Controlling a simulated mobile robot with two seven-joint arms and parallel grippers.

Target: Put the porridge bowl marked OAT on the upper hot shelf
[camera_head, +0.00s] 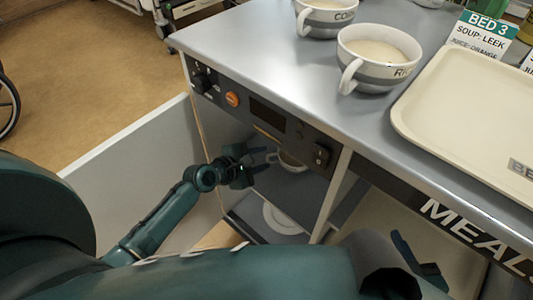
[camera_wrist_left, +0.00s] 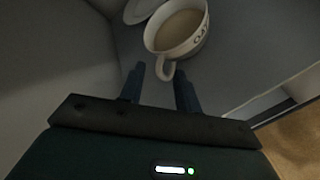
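The white and grey bowl marked OAT (camera_wrist_left: 188,42) holds porridge and stands upright on a grey surface in the left wrist view. In the head view the bowl (camera_head: 291,163) shows inside the open cabinet, apparently on the upper hot shelf (camera_head: 305,187). My left gripper (camera_head: 268,162) reaches in through the opening and is open at the bowl's handle. In the left wrist view the handle lies between or just beyond its fingertips (camera_wrist_left: 160,72); contact cannot be told. My right gripper (camera_head: 420,262) is at the lower right with its fingers apart, partly hidden by my arm.
A white plate (camera_head: 281,219) lies lower in the cabinet. The open door (camera_head: 135,155) stands left of my left arm. On the counter (camera_head: 265,55) are bowls marked RI… (camera_head: 372,74) and CO… (camera_head: 318,22), a cream tray (camera_head: 437,140) and a BED 3 card (camera_head: 484,35).

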